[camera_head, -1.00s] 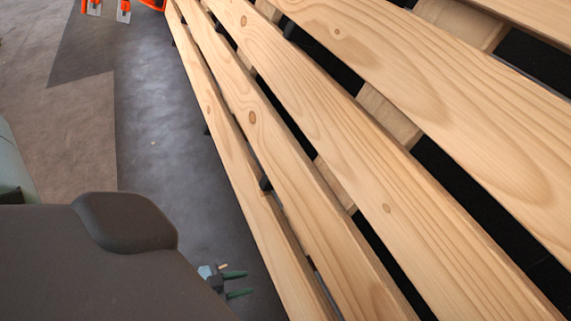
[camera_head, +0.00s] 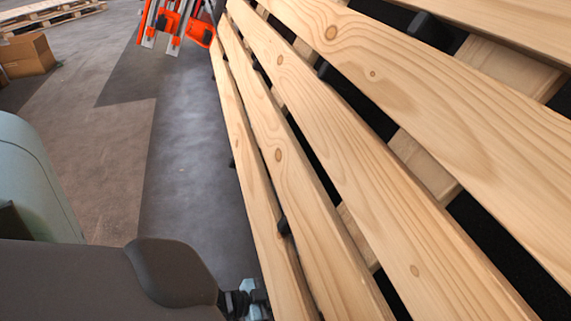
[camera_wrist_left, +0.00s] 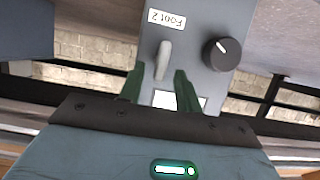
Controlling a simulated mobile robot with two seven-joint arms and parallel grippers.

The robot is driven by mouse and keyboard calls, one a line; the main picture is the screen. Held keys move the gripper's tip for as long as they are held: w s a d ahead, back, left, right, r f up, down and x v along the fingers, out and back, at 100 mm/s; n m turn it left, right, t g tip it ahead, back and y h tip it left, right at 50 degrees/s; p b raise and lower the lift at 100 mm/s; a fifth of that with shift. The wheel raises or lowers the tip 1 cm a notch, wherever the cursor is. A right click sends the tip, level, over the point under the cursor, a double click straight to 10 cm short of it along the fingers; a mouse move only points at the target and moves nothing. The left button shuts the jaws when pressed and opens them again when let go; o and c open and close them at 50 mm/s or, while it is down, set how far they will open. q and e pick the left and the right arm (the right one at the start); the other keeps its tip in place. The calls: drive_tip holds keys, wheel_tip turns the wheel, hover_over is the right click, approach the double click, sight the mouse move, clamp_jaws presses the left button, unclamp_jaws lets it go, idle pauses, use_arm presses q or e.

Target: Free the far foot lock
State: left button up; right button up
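My right gripper is out of view.
Long wooden slats (camera_head: 330,110) with dark gaps fill the right of the head view. Orange and metal equipment (camera_head: 180,25) stands at the top. A cardboard box (camera_head: 27,55) and a wooden pallet (camera_head: 50,14) lie far left. The floor (camera_head: 195,170) beside the slats is clear.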

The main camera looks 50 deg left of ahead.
use_arm(q)
drive_tip(key=shift+w+d+f, duration=0.2)
drive_tip(key=shift+w, duration=0.3)
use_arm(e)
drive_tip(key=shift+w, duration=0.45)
use_arm(q)
drive_tip(key=c, duration=0.7)
clamp_jaws()
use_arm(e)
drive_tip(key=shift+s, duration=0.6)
